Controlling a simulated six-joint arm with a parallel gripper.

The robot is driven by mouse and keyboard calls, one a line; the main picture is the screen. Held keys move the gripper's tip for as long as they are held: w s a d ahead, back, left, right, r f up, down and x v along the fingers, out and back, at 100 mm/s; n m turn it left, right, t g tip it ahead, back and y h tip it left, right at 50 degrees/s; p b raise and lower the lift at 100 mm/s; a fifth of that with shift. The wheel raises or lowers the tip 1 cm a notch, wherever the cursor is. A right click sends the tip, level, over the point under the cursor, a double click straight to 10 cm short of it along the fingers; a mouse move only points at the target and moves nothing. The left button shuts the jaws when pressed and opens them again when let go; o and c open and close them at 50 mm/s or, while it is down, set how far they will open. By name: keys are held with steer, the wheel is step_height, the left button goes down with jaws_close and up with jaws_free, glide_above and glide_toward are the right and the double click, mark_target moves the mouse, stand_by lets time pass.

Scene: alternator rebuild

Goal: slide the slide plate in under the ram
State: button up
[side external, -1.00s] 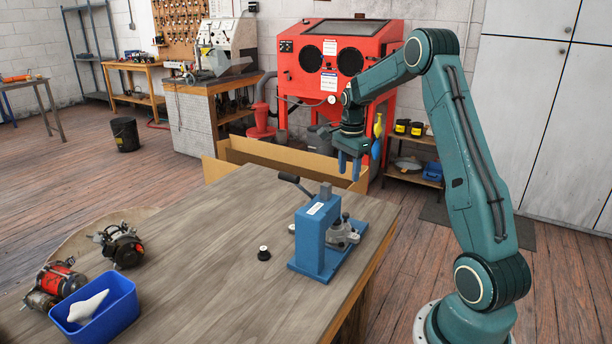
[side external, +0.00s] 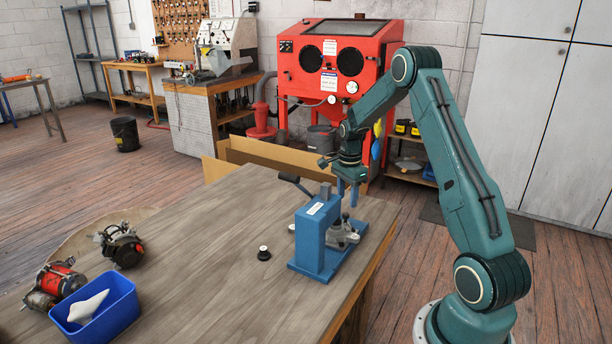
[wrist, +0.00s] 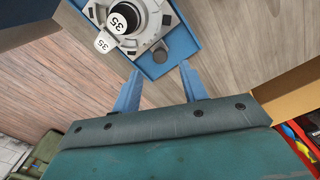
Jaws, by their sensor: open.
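A blue press (side external: 316,238) stands on the wooden bench, with its dark lever (side external: 296,187) at the upper left and the grey steel ram (side external: 325,190) at its top. A grey fixture (side external: 343,232) sits on the press's blue base (wrist: 182,45). In the wrist view the fixture carries a black disc marked 35 (wrist: 121,20) and a light grey tab marked 35 (wrist: 104,43). I cannot tell for certain which part is the slide plate. My gripper (side external: 347,203) is open and empty above the fixture. Its blue fingers (wrist: 160,78) point toward the base's edge, apart from it.
A small black knob-like part (side external: 264,253) lies left of the press. A blue bin (side external: 97,312) holding a white piece and two alternators (side external: 122,246) (side external: 55,284) stand at the bench's left. A cardboard box (side external: 270,155) is behind the bench. The bench's middle is clear.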

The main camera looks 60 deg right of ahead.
mark_target(346, 214)
steer(key=shift+f, duration=2.55)
jaws_close()
